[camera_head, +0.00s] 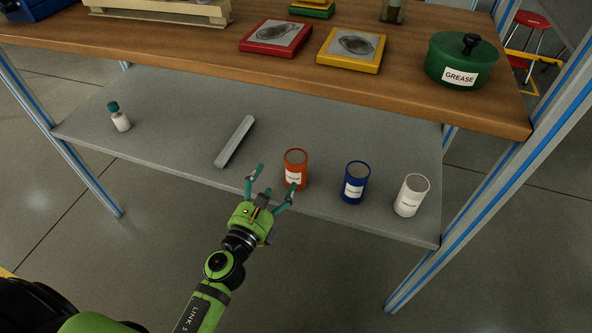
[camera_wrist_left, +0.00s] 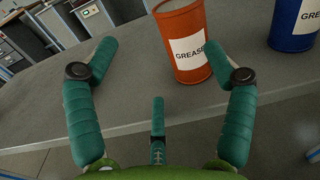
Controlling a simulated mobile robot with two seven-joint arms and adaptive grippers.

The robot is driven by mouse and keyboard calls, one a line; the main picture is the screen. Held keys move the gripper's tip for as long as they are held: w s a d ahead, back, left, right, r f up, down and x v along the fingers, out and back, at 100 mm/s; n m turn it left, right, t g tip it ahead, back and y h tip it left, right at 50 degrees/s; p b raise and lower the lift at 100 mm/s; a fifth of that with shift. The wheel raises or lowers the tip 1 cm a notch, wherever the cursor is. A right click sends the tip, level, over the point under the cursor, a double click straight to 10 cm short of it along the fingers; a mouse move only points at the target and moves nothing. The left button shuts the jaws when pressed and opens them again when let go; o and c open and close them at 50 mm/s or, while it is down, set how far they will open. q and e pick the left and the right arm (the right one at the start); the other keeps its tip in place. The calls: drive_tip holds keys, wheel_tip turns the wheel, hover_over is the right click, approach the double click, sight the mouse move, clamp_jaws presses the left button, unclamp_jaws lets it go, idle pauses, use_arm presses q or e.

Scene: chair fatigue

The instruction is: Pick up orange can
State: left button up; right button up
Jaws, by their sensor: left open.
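The orange can (camera_head: 295,163) stands upright on the grey lower shelf (camera_head: 180,121), with a white label on its front. In the left wrist view the orange can (camera_wrist_left: 181,38) reads "GREASE" and sits ahead, right of the middle between the fingers. My left gripper (camera_head: 273,181) is open and empty at the shelf's front edge. Its right finger overlaps the lower front of the can in the head view; I cannot tell whether they touch. My right gripper is not in view.
A blue can (camera_head: 356,184) and a white can (camera_head: 411,197) stand right of the orange one. A grey bar (camera_head: 235,142) lies to the left, and a small bottle (camera_head: 119,119) stands far left. The wooden upper shelf (camera_head: 200,60) overhangs the back, bearing a green pot (camera_head: 461,75).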

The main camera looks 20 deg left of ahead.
sight(287, 174)
use_arm(q)
drive_tip(key=shift+w+d+f+m+h, duration=0.15)
drive_tip(key=shift+d+m+h, duration=0.25)
drive_tip(key=shift+m, duration=0.2)
drive_tip(key=shift+w+d+f+m+h, duration=0.1)
drive_tip(key=shift+d+m+h, duration=0.3)
drive_tip(key=shift+m, duration=0.2)
drive_tip(key=w, duration=0.4)
drive_tip(key=w+d, duration=0.1)
drive_tip(key=w, duration=0.1)
drive_tip(key=shift+w+f+p, duration=0.1)
drive_tip(key=shift+w+p, duration=0.25)
drive_tip(key=c, duration=1.1)
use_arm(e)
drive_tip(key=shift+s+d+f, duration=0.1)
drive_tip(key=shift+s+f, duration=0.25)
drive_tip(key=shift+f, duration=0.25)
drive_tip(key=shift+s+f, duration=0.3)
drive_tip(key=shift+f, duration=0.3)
